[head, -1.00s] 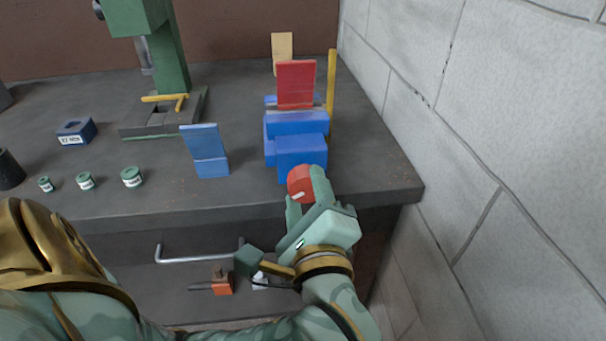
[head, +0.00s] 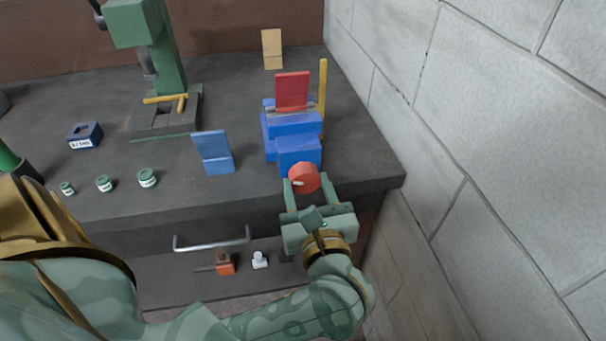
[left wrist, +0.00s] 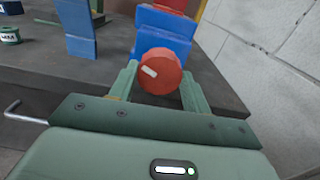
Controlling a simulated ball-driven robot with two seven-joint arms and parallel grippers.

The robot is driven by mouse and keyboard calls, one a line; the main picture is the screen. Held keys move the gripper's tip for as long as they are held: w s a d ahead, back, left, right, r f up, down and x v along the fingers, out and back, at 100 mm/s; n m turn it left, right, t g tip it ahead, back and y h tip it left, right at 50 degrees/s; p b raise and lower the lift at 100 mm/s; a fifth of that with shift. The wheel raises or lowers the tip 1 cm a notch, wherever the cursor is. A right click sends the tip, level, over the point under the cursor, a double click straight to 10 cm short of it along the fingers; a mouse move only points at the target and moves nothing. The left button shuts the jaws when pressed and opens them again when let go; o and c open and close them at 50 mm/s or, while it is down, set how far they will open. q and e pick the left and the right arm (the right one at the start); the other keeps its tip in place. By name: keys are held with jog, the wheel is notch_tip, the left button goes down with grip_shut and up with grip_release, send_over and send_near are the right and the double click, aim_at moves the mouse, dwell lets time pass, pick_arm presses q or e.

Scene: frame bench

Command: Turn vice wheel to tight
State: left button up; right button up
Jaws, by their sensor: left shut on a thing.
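The blue vice (head: 292,135) stands at the right front corner of the bench, with a red plate (head: 292,91) upright in it. Its round red-orange wheel (head: 304,178) faces me at the bench's front edge. A white mark on the wheel points to the upper left in the left wrist view, where the wheel (left wrist: 160,72) sits between the two fingers. My left gripper (head: 306,190) is shut on the wheel, one green finger on each side; it also shows in the left wrist view (left wrist: 158,86). My right gripper is not in view.
A blue angled block (head: 212,153) stands left of the vice. Small green jars (head: 147,178), a blue box (head: 85,135) and a green drill press (head: 160,60) are further left. A brick wall (head: 480,150) closes off the right. A drawer handle (head: 212,243) juts out below.

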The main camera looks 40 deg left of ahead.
pick_arm(q)
jog(key=m+p, duration=0.9)
jog(key=shift+d+r, duration=0.15)
jog(key=shift+r, duration=0.2)
jog(key=shift+w+f+m+p, duration=0.1)
jog(key=shift+f+m+p, duration=0.05)
jog(key=shift+m+p, duration=0.9)
jog(key=shift+w+f+m+p, duration=0.1)
jog(key=shift+m+p, duration=0.85)
jog(key=shift+m, duration=0.1)
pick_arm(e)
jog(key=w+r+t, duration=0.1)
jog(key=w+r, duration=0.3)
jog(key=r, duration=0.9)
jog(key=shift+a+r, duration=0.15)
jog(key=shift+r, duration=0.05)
pick_arm(q)
jog(key=o, duration=1)
jog(key=shift+d, duration=0.2)
jog(key=shift+s+f, duration=0.1)
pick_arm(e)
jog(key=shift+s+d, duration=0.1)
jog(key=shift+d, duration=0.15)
